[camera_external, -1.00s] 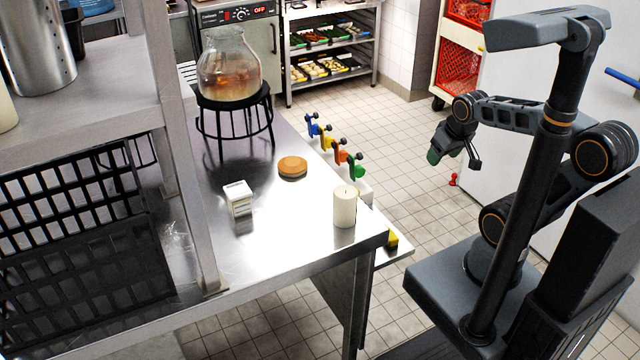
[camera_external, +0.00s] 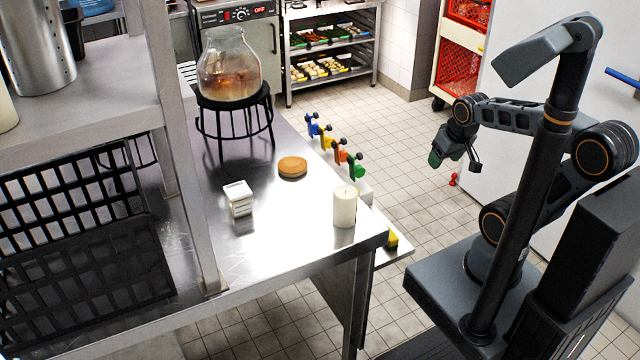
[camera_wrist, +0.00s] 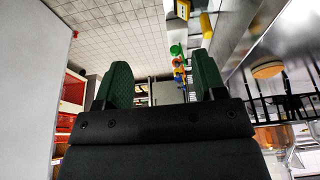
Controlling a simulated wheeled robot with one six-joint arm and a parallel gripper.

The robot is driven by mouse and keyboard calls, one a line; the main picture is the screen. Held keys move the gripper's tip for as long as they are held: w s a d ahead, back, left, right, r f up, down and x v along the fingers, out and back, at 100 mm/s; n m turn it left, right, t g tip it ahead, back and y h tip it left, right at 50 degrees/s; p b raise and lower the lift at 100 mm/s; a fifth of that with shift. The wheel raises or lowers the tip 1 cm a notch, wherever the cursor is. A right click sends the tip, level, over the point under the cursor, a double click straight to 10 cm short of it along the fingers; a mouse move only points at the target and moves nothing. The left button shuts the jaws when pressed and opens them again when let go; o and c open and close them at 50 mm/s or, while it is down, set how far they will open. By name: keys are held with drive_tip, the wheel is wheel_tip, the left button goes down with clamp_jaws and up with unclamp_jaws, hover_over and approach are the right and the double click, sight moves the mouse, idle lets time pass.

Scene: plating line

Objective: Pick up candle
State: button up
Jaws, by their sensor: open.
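The candle (camera_external: 344,207) is a white upright cylinder near the front right corner of the steel table (camera_external: 290,235) in the external view. A pale cylinder at the top of the wrist view (camera_wrist: 206,25) may be the candle, but I cannot tell. My gripper (camera_external: 462,160) is in the air to the right of the table, well apart from the candle. In the wrist view its two green fingers (camera_wrist: 163,85) stand apart with nothing between them.
A glass jar (camera_external: 229,66) sits on a black stand (camera_external: 235,112). Coloured clips (camera_external: 336,150) line the table's right edge. A shelf post (camera_external: 185,150) rises at left.

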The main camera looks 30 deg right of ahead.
sight(354, 193)
drive_tip(key=shift+o, duration=0.3)
drive_tip(key=o, duration=0.5)
drive_tip(key=w+a+n+t+y+b, duration=0.2)
drive_tip(key=a+y+b, duration=0.25)
drive_tip(key=a, duration=0.55)
drive_tip(key=w+a+n+t+y+b, duration=0.25)
drive_tip(key=a+b, duration=0.25)
drive_tip(key=a, duration=0.6)
drive_tip(key=s+a+n+y+b, duration=0.1)
drive_tip(key=s+a+f+n+y+b, duration=0.1)
drive_tip(key=s+n, duration=0.1)
drive_tip(key=s+a+n+t+y+b, duration=0.1)
drive_tip(key=a+n, duration=0.1)
drive_tip(key=shift+s+f+b, duration=0.15)
drive_tip(key=shift+f+b, duration=0.15)
drive_tip(key=shift+f, duration=0.1)
drive_tip(key=b+x, duration=0.2)
drive_tip(key=x, duration=0.1)
drive_tip(key=shift+f, duration=0.2)
drive_tip(key=shift+w+a+f+b, duration=0.15)
drive_tip(key=shift+w+a+b, duration=0.25)
drive_tip(key=shift+w+a, duration=0.2)
